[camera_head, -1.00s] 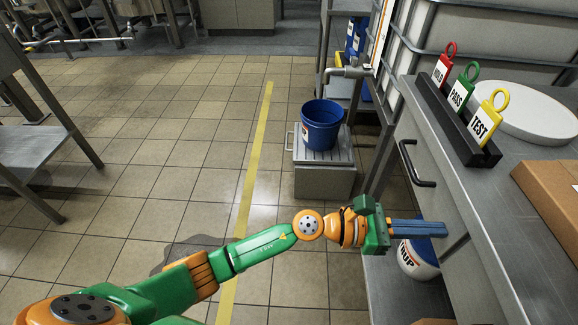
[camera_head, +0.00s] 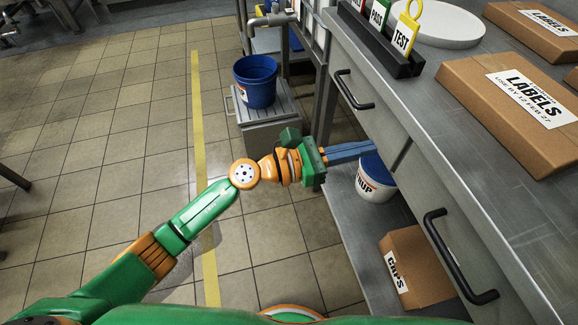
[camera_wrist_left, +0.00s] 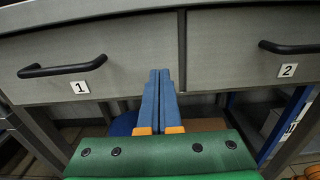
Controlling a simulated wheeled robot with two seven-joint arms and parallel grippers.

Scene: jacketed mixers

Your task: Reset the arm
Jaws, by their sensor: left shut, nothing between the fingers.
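My left arm, green and orange, comes in from the left in the head view. My left gripper (camera_head: 372,147) has blue fingers and is shut and empty. It points right, toward the drawer fronts under the counter and above the lower shelf. In the left wrist view the shut fingers (camera_wrist_left: 158,90) lie side by side in front of the seam between drawer 1 (camera_wrist_left: 80,70) and drawer 2 (camera_wrist_left: 265,60). I cannot tell whether the fingertips touch the cabinet. My right gripper is not in view.
A blue bucket (camera_head: 256,82) stands on a grey stand (camera_head: 272,128). A white tub (camera_head: 376,182) and a caps box (camera_head: 419,272) sit on the lower shelf. Labels boxes (camera_head: 462,73) and a tag rack (camera_head: 380,48) are on the counter. Drawer handles (camera_head: 352,92) stick out.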

